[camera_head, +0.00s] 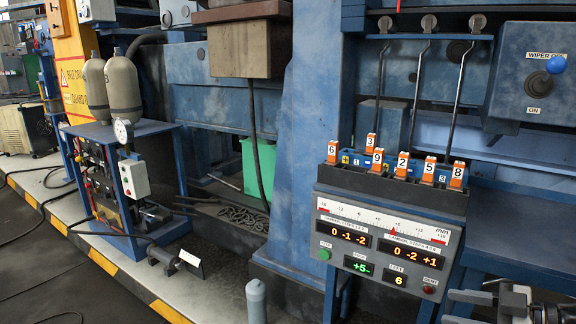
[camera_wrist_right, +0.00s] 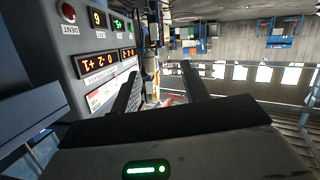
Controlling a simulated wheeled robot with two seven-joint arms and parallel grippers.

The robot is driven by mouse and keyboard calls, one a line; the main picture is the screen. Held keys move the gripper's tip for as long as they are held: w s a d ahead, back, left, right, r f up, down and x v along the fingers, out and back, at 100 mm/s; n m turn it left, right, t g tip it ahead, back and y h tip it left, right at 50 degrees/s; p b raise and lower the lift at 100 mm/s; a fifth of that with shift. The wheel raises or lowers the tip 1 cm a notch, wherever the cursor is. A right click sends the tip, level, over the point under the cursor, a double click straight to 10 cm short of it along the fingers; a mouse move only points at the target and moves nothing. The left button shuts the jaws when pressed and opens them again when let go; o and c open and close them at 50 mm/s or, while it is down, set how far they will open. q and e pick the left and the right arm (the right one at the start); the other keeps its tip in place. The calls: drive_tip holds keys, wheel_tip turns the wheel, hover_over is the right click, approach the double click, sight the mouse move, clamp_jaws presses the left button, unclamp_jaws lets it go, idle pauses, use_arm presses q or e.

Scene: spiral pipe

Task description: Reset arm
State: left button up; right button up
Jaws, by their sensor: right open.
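My right gripper (camera_head: 478,292) is at the bottom right of the head view, low and to the right of the control panel (camera_head: 334,258). Its two fingers stand apart with nothing between them, as the right wrist view (camera_wrist_right: 162,88) also shows. The panel fills the upper left of the wrist view (camera_wrist_right: 82,40), tilted, beside the gripper and apart from it. Its displays read 0 -1 -2, 0 -2 +1, +5 and 6. My left gripper is in neither view.
A wiper switch box (camera_head: 530,85) is at upper right. A blue bench (camera_head: 520,235) lies right of the panel. A blue cart (camera_head: 150,128) with grey cylinders stands left. The walkway between is mostly clear.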

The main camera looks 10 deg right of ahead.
drive_tip(key=s+a+f+m+t+h, duration=0.25)
drive_tip(key=s+a+f, duration=0.2)
drive_tip(key=f, duration=0.25)
drive_tip(key=s+a+f+m+t+h, duration=0.1)
drive_tip(key=s+a+f+m+h, duration=0.25)
drive_tip(key=a+f, duration=0.3)
drive_tip(key=s+a+f+m+g+h, duration=0.1)
drive_tip(key=s+a+f+m+g, duration=0.1)
drive_tip(key=a, duration=0.9)
drive_tip(key=s+f+g, duration=0.1)
drive_tip(key=s+f, duration=0.1)
drive_tip(key=shift+s, duration=0.4)
